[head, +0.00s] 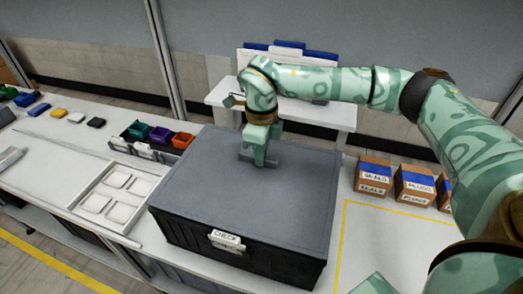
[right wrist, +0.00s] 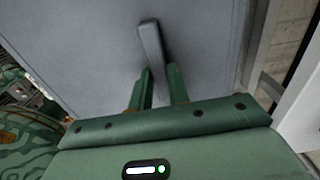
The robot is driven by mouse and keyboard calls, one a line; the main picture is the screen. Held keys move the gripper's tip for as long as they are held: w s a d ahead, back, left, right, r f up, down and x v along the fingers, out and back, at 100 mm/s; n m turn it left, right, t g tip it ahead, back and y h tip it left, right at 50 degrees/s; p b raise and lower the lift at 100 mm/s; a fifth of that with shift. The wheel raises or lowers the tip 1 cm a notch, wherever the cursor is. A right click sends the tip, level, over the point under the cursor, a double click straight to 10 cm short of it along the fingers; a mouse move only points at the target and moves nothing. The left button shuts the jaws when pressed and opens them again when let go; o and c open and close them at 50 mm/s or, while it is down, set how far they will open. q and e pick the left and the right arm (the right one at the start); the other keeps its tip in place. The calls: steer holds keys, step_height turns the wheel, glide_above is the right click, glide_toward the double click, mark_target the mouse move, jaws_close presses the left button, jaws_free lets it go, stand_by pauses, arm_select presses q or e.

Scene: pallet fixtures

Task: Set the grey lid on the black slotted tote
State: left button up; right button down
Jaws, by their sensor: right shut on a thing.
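The grey lid (head: 250,200) lies flat over the top of the black slotted tote (head: 210,243), its edges close to lined up with the tote's walls. I cannot tell whether it is fully seated all round. The tote has a white "CHECK" label on its front. My right gripper (head: 259,160) points down at the bar handle in the lid's middle and is shut on it. In the right wrist view the handle (right wrist: 151,45) runs between the two green fingertips (right wrist: 160,73), above the grey lid surface (right wrist: 85,50). My left gripper is not in view.
A white tray with square pockets (head: 90,204) and a row of coloured bins (head: 158,136) stand left of the tote. Cardboard boxes marked SEALS (head: 374,188) and PLUGS (head: 413,198) stand right. A yellow-outlined bench area (head: 385,235) in front of them looks clear.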

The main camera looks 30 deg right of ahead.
steer(key=shift+f, duration=0.7)
stand_by(0.6)
steer(key=c, duration=1.3)
jaws_free()
steer(key=shift+o, duration=0.2)
step_height(320, 180, up, 16)
steer(key=p, duration=0.2)
steer(key=shift+r, duration=0.15)
